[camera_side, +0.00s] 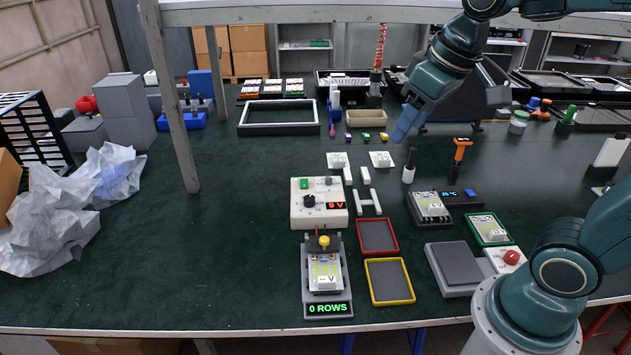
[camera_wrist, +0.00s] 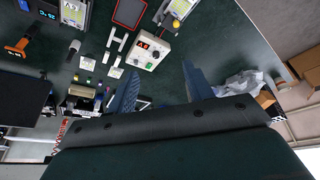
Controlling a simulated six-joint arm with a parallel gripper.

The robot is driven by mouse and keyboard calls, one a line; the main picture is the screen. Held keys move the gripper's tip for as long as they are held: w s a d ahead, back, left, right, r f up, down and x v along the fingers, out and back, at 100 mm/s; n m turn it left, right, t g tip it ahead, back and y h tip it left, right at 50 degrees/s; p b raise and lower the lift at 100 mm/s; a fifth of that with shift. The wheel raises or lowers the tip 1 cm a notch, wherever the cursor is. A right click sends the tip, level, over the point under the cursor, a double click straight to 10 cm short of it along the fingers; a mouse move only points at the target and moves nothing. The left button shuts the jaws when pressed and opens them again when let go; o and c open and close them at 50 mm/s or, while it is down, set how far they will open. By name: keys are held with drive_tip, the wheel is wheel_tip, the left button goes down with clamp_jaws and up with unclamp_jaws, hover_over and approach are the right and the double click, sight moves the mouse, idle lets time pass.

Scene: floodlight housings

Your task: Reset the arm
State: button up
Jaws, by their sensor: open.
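My gripper (camera_side: 404,128) is raised above the far middle of the green work table (camera_side: 240,235) in the side view, with blue fingers angled downward. The wrist view shows its two blue fingers (camera_wrist: 158,90) spread well apart with nothing between them, so it is open and empty. A test fixture (camera_side: 325,285) reading "0 ROWS" holds a board with a white part marked "V" at the front. A white supply box (camera_side: 318,203) reading "9 V" stands behind it and also shows in the wrist view (camera_wrist: 149,52). My gripper touches none of these.
An empty red-rimmed tray (camera_side: 377,237) and yellow-rimmed tray (camera_side: 389,281) lie beside the fixture. A grey post (camera_side: 175,100) and overhead beam (camera_side: 330,15) frame the table. Crumpled plastic (camera_side: 110,175) lies left. The left-centre table is clear.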

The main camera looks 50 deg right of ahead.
drive_tip(key=s+f+t, duration=0.1)
drive_tip(key=s+f, duration=0.1)
drive_tip(key=s, duration=0.7)
drive_tip(key=shift+s+a+f, duration=0.2)
drive_tip(key=shift+a+f, duration=0.15)
drive_tip(key=shift+a, duration=0.1)
idle(3.3)
